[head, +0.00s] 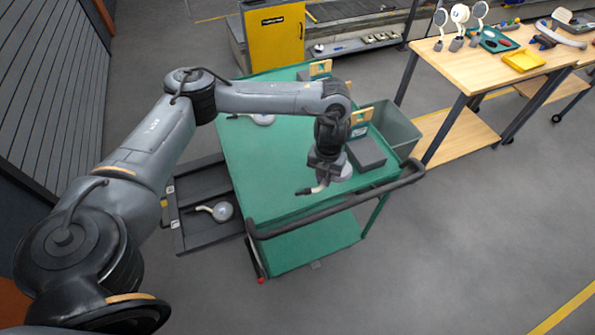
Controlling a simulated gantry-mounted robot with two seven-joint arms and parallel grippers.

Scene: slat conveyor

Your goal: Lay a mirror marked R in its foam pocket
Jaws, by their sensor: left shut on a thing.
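My left gripper (323,170) is above the near right part of the green cart top. It is shut on a mirror (345,173); the pale round head shows to the right of the fingers and the black-tipped stem to the lower left. A similar mirror (263,119) lies on the far left of the cart top. No R mark is legible on any mirror. My right gripper is out of view.
The green cart (260,175) has a black push handle (340,217) along its near side. A wooden workbench (480,60) holds mirrors and tools. The cart's middle is clear.

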